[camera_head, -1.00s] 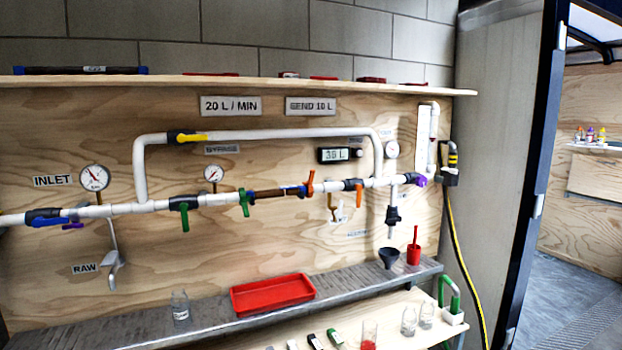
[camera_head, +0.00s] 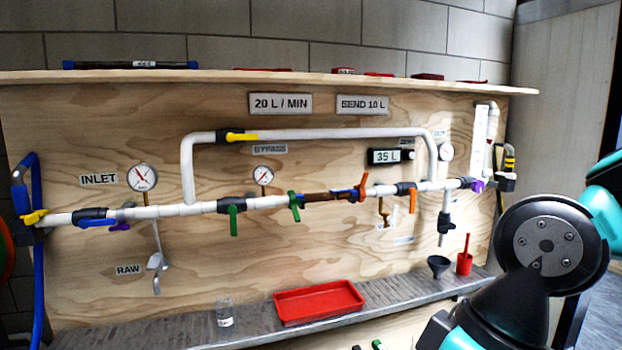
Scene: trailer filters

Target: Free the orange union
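The pipe on the plywood wall has a brown filter section with blue ends (camera_head: 330,195). At its right end is an orange winged fitting (camera_head: 362,187), which looks like the orange union; one wing points up and one down. At its left end is a green winged fitting (camera_head: 294,205). Further right, a separate orange handle (camera_head: 412,199) hangs down from a black valve body. My arm shows at the lower right, in front of the bench, apart from the pipe.
A red tray (camera_head: 318,302) and a glass jar (camera_head: 224,312) stand on the grey shelf below the pipe. A bypass pipe (camera_head: 330,135) runs above. The space before the filter is clear.

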